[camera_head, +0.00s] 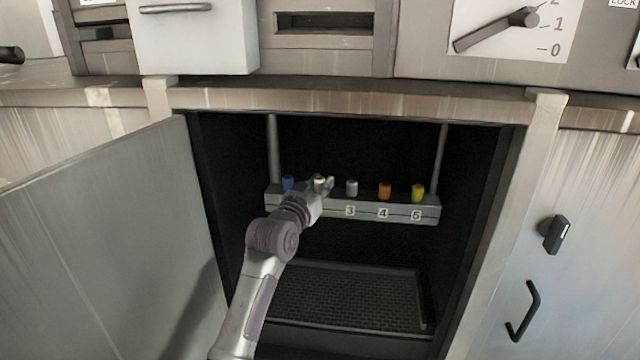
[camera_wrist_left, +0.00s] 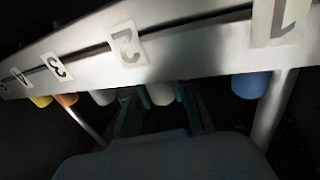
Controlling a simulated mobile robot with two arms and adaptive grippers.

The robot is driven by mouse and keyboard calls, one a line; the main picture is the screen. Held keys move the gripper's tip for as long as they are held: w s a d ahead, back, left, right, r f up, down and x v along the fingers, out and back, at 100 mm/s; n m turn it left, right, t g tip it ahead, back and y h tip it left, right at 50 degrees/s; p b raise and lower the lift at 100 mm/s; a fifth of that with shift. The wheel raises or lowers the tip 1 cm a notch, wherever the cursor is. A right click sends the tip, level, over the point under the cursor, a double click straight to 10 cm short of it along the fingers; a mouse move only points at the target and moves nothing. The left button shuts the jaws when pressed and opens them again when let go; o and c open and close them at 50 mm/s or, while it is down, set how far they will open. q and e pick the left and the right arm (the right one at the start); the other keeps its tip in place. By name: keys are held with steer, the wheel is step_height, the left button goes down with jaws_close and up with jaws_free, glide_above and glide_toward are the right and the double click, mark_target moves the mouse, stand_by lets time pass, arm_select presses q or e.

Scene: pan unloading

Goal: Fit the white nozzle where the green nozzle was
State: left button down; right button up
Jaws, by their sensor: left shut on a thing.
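My left gripper (camera_head: 325,186) reaches into the open compartment at position 2 of the nozzle rail (camera_head: 400,208). It is shut on the white nozzle (camera_head: 319,181), upright at the rail beside the blue nozzle. In the left wrist view, which is upside down, the white nozzle (camera_wrist_left: 161,93) shows between the two fingers (camera_wrist_left: 160,108), in line with label 2 (camera_wrist_left: 128,44). Whether it is fully seated I cannot tell. No green nozzle is in view. My right gripper is not in view.
A blue nozzle (camera_head: 288,183) stands at position 1, a grey-white nozzle (camera_head: 351,187) at 3, an orange one (camera_head: 385,190) at 4 and a yellow one (camera_head: 418,192) at 5. The open door (camera_head: 110,250) is on the left. A dark mesh tray (camera_head: 350,295) lies below.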

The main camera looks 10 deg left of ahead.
arm_select(q)
steer(key=shift+f, duration=0.1)
steer(key=c, duration=0.9)
jaws_free()
steer(key=shift+s, duration=0.1)
steer(key=v, duration=1.2)
steer(key=shift+f, duration=0.1)
